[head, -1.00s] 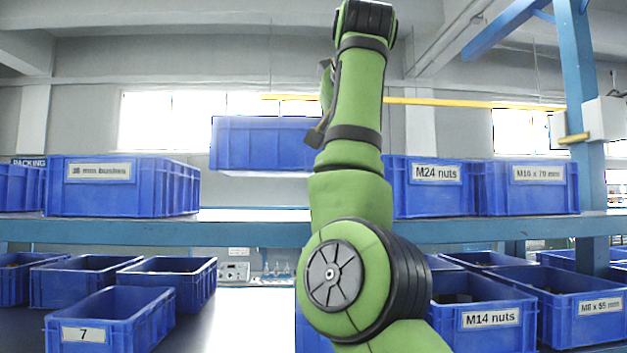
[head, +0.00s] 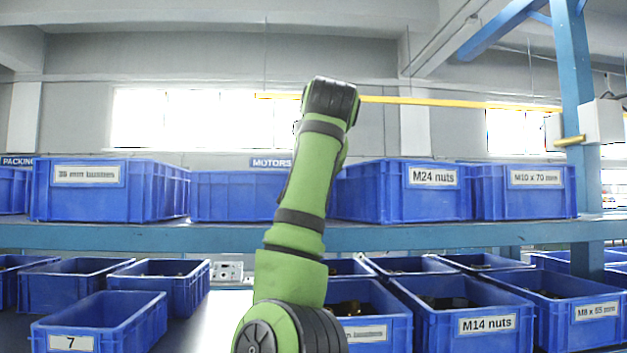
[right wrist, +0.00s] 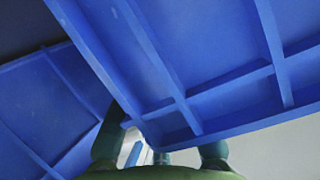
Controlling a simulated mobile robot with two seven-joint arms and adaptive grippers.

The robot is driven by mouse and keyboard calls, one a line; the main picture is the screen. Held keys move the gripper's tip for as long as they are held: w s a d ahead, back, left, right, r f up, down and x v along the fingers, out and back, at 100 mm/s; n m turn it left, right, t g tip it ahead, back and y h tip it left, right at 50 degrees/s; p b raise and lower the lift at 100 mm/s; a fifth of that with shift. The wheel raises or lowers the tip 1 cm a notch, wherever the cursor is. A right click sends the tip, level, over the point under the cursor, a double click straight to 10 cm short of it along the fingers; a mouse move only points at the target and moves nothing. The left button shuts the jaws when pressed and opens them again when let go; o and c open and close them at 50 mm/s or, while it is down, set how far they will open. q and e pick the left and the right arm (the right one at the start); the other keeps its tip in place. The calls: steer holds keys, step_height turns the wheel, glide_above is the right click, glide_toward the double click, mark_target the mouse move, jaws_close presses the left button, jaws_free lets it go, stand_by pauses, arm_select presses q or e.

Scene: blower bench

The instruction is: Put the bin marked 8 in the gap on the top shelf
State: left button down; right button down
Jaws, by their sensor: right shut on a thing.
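A blue bin (head: 232,196) with no readable mark is in the top-shelf space between the bushes bin (head: 78,195) and the M24 nuts bin (head: 425,200). Its lower edge looks about level with the neighbouring bins' bases; I cannot tell if it rests on the shelf (head: 150,237). My right arm hides its right part. In the right wrist view, my right gripper (right wrist: 165,152) is shut on the ribbed blue bin (right wrist: 185,60), which fills much of that view and looks tilted there. The head view does not show this gripper's fingers. My left gripper is not in view.
The M10 x 70 mm bin (head: 525,192) stands right of the M24 nuts bin. Below are the bin marked 7 (head: 100,325), the M14 nuts bin (head: 475,332) and several other open bins. A blue post (head: 578,130) rises at the right.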

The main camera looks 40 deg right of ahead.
steer(key=shift+s+a+r, duration=0.1)
steer(key=shift+s+r, duration=0.05)
steer(key=shift+s, duration=0.1)
steer(key=c, duration=1.2)
jaws_free()
steer(key=shift+w+f, duration=0.1)
steer(key=shift+f, duration=0.15)
steer(key=shift+o, duration=0.2)
